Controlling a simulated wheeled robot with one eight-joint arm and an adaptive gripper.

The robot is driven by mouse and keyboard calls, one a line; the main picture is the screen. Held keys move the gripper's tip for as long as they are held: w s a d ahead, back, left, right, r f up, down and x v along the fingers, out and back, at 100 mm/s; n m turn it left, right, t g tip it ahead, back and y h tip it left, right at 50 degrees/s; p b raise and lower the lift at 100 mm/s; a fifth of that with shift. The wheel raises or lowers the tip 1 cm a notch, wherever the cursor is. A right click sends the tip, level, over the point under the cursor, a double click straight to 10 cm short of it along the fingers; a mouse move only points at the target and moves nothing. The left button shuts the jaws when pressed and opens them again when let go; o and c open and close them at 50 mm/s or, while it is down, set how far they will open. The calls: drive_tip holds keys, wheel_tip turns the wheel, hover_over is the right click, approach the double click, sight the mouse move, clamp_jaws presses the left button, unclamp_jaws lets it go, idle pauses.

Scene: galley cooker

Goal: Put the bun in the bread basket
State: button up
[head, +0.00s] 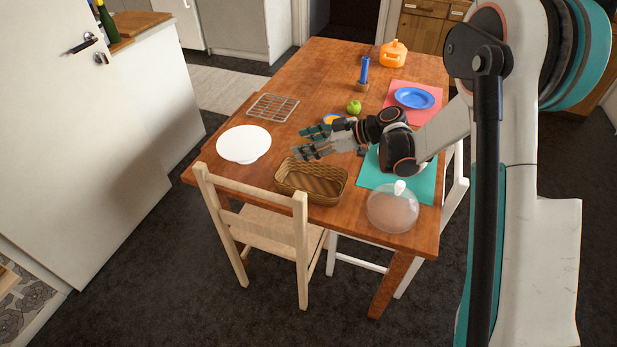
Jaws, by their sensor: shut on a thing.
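The bread basket (283,187) is a brown, rectangular woven basket near the table's front edge, behind the wooden chair. Its visible inside looks empty. My gripper (308,142) is above the table, behind the basket and a little above it in the picture, with its dark green-grey fingers pointing left. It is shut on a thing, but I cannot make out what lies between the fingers. I cannot clearly see a bun anywhere. A small blue and orange item (333,118) is partly hidden just behind my gripper, and I cannot tell what it is.
A white plate (244,144) and a wire rack (273,107) are left. A clear dome (392,209) stands on the front right, by a teal mat (419,187). A green apple (354,107), blue bottle (364,71), blue plate (414,98) and orange jug (393,53) are farther back.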

wheel_tip(320, 180, down, 11)
drive_tip(key=b, duration=0.3)
drive_tip(key=shift+r, duration=0.1)
drive_tip(key=shift+f, duration=0.2)
drive_tip(key=shift+f, duration=0.3)
drive_tip(key=shift+f, duration=0.15)
drive_tip(key=o, duration=0.7)
